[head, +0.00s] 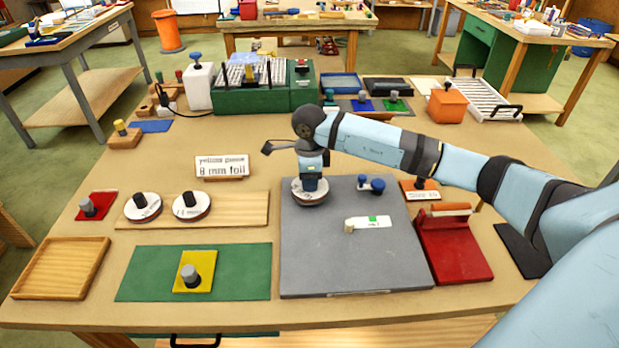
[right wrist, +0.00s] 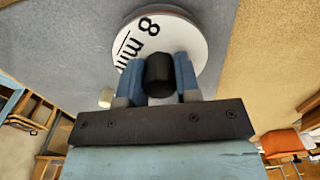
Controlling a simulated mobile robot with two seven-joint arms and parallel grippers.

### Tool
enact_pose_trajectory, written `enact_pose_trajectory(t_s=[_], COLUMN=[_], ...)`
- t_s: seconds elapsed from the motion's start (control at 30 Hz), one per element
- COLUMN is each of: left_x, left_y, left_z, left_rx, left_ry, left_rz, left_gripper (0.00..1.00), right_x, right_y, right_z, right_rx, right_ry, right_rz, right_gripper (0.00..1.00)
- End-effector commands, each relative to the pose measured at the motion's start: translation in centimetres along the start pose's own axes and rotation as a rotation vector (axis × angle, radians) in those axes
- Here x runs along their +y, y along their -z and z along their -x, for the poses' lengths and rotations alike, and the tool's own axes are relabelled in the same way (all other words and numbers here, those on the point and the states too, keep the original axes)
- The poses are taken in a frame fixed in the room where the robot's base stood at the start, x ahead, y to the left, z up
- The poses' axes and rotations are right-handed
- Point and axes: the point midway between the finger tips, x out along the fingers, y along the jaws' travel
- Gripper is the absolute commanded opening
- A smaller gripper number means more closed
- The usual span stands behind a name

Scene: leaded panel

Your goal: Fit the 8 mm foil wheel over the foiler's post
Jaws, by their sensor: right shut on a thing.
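The 8 mm foil wheel (head: 310,191) is a white disc with a black knob, at the back left of the grey board (head: 325,262). In the right wrist view the wheel (right wrist: 150,38) shows "8 mm" on its face. My right gripper (head: 311,181) is shut on the black knob (right wrist: 160,75), one finger on each side. I cannot tell whether the wheel touches the board. A short cream post (head: 349,226) stands on the board beside a white and green label, apart from the wheel; it may be the foiler's post. My left gripper is not in view.
Two other knobbed white wheels (head: 143,207) (head: 191,206) lie on a wooden strip (head: 240,210) at left. A sign (head: 222,166) reads "8 mm foil". Blue knobs (head: 372,184) stand at the board's back, a red stand (head: 455,250) to its right. The board's front is clear.

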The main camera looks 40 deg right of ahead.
Motion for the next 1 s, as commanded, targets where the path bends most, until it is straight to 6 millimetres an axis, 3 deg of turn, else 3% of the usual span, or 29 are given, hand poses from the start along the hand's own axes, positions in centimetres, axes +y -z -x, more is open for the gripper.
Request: enact_pose_trajectory(t_s=[0.77,0.8,0.9,1.0], left_x=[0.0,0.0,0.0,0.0], left_y=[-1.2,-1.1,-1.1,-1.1], left_z=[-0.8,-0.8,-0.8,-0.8], left_rx=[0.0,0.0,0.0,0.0], left_ry=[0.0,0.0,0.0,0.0], left_rz=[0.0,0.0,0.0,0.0], left_gripper=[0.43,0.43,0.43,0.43], right_x=[0.0,0.0,0.0,0.0], right_y=[0.0,0.0,0.0,0.0], right_z=[-2.0,-1.8,-1.8,-1.9], right_rx=[0.0,0.0,0.0,0.0], right_ry=[0.001,0.001,0.001,0.0], right_rz=[-0.001,-0.001,-0.001,0.0], right_gripper=[0.1,0.4,0.6,0.6])
